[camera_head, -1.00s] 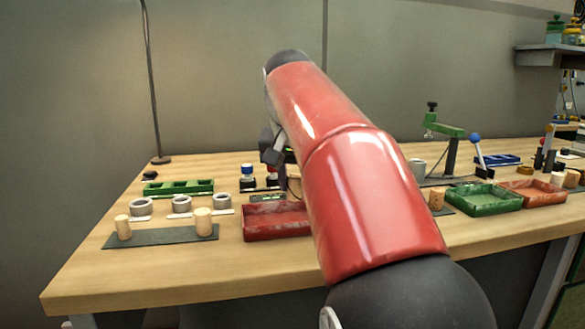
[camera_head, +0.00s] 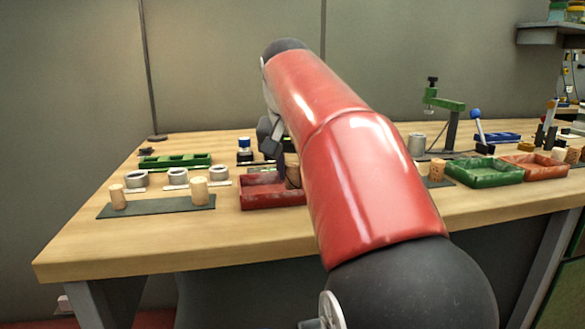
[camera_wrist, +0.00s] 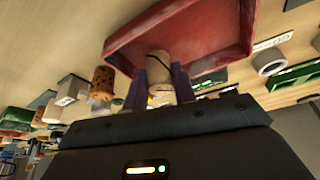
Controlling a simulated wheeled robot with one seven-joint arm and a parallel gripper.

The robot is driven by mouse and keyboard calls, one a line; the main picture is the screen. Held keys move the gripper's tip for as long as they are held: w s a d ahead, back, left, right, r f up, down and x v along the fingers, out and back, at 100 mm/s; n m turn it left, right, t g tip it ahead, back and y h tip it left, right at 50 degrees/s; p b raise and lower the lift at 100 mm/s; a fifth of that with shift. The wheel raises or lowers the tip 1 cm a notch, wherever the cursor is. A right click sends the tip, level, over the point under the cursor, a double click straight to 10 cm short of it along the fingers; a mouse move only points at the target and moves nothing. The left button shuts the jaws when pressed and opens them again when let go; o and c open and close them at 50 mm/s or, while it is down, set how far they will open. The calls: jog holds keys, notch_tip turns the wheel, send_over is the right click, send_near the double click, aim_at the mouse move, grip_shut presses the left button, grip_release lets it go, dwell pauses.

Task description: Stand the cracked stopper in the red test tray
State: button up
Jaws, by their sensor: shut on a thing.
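My gripper (camera_wrist: 159,72) is shut on a pale cork stopper (camera_wrist: 162,91) with a dark crack line across it. In the head view the stopper (camera_head: 292,172) shows partly, at the right part of the red test tray (camera_head: 272,203). My arm covers the tray's right end there. In the wrist view the red tray (camera_wrist: 247,25) lies just beyond the fingertips, and the stopper's far end overlaps its inside. I cannot tell whether the stopper touches the tray floor.
Two pale stoppers (camera_head: 199,190) stand on a dark mat (camera_head: 150,208) at left, before several grey rings (camera_head: 177,178). At right are a speckled stopper (camera_head: 437,169), a green tray (camera_head: 484,172), an orange tray (camera_head: 535,167) and a green clamp (camera_head: 446,104).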

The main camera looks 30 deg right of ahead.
jog(key=shift+f+b, duration=0.35)
jog(key=shift+f, duration=0.2)
jog(key=o, duration=1.1)
jog(key=p+v, duration=0.2)
jog(key=v, duration=0.5)
jog(key=shift+r, duration=0.4)
jog(key=shift+s+a, duration=0.15)
